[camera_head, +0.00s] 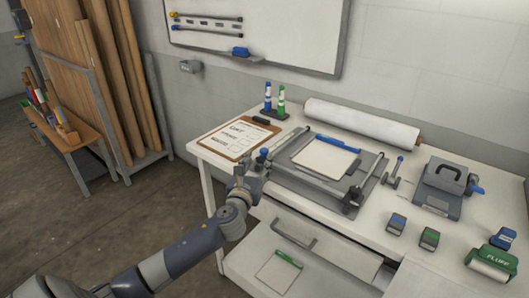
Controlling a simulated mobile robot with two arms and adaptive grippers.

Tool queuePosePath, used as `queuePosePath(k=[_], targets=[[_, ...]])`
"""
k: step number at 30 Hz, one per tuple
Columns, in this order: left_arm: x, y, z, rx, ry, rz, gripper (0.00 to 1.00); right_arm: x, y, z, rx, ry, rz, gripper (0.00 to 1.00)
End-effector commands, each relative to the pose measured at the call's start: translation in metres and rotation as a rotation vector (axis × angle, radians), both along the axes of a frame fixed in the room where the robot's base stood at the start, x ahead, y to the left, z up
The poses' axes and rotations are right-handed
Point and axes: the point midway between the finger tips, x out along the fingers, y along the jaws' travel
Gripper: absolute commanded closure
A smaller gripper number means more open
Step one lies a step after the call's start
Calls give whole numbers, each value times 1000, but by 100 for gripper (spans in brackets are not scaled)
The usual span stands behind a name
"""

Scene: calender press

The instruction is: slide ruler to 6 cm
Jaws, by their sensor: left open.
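A grey flat-bed device (297,181) lies on the white table, with a white sheet (326,157) on its bed. A blue bar (332,143) runs along its back edge, and a dark rail lies along its right side. I cannot make out which part is the ruler, and no centimetre marks are legible. My left gripper (254,172) is at the device's left front corner, open, close to a small blue-topped knob (263,153). I cannot tell whether it touches the device. My right gripper is out of view.
A clipboard (238,137) lies left of the device. A grey handled unit (438,187), small blocks (397,223) and a green roll item (492,262) are at right. An open drawer (262,250) juts out below.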

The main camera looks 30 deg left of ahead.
Motion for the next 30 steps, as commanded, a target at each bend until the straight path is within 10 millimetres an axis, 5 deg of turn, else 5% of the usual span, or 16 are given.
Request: queuePosePath(k=[9, 23, 28, 30], targets=[[46, 14, 0, -4, 0, 0, 58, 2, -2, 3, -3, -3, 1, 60], [57, 18, -1, -4, 2, -2, 58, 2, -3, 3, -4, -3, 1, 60], [57, 18, -1, -4, 2, -2, 94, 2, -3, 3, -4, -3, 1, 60], [56, 18, -1, -4, 2, -2, 100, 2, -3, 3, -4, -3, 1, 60]])
